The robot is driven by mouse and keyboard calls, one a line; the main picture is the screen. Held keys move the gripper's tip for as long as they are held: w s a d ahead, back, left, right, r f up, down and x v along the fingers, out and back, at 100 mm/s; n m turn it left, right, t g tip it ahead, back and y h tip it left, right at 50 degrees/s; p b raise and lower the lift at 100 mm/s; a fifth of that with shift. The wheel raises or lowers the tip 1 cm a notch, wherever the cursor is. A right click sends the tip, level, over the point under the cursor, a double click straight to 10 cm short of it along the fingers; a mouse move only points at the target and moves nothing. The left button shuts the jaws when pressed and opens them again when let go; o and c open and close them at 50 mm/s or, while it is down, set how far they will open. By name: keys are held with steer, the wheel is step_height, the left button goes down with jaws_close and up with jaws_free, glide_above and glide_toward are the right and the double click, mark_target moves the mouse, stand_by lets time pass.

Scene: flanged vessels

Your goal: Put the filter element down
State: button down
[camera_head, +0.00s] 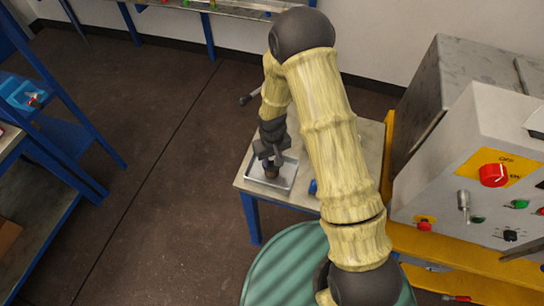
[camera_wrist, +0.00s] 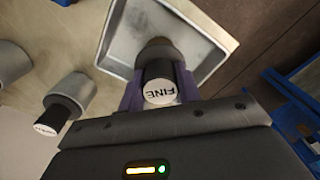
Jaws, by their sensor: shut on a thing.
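The filter element is a dark cylinder with a brown lower part and a white end marked "FINE" (camera_wrist: 161,93). My gripper (camera_wrist: 158,88) is shut on it. In the head view, my gripper (camera_head: 270,157) points down over a shallow grey metal tray, and the filter element (camera_head: 271,171) shows under the fingers. The tray (camera_head: 285,182) sits on a small pale-topped table; its rim also shows in the wrist view (camera_wrist: 117,55). The element's brown end is over or in the tray; I cannot tell whether it touches the bottom.
Other grey cylinders with dark necks (camera_wrist: 68,98) stand beside the tray, one with a white labelled end. A blue object (camera_head: 313,187) lies on the table (camera_head: 366,145). A control panel (camera_head: 490,185) and a green round surface (camera_head: 285,268) are close by.

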steer(key=shift+f, duration=0.15)
steer(key=c, duration=1)
jaws_free()
step_height(320, 180, up, 12)
steer(key=b, duration=0.2)
steer(key=shift+r+b, duration=0.2)
steer(key=shift+b, duration=0.15)
